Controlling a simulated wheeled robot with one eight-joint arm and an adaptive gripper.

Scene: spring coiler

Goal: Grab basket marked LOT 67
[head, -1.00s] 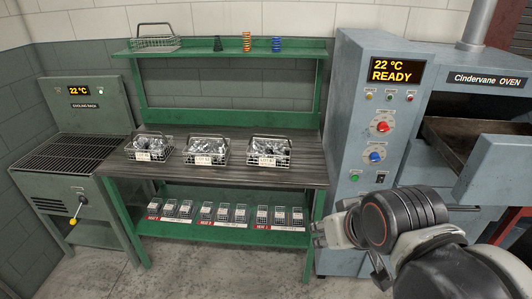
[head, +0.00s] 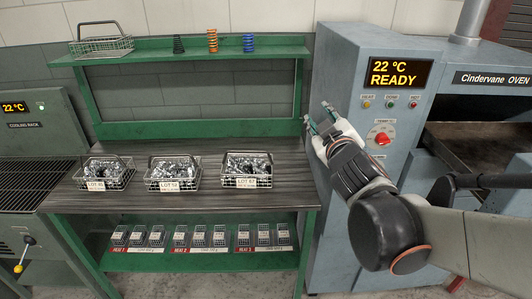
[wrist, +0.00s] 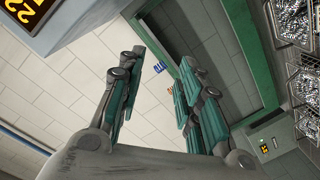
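Three wire baskets of metal parts stand in a row on the workbench (head: 200,206): a left basket (head: 107,183), a middle basket (head: 173,184) and a right basket (head: 247,181). Each has a raised handle and a pale LOT tag on its front. The tag numbers are too small to read surely, so I cannot tell which is LOT 67. My gripper (head: 319,115) is open and empty, raised right of the bench in front of the oven's control panel. Its spread fingers (wrist: 160,60) show in the wrist view, with baskets (wrist: 300,85) at the right edge.
A green upper shelf (head: 200,52) holds an empty wire basket (head: 104,45) and several springs. A lower shelf (head: 200,261) holds small bins. The oven cabinet (head: 343,75) stands close at the right. The cooling rack (head: 35,180) is at the left. Bench front is clear.

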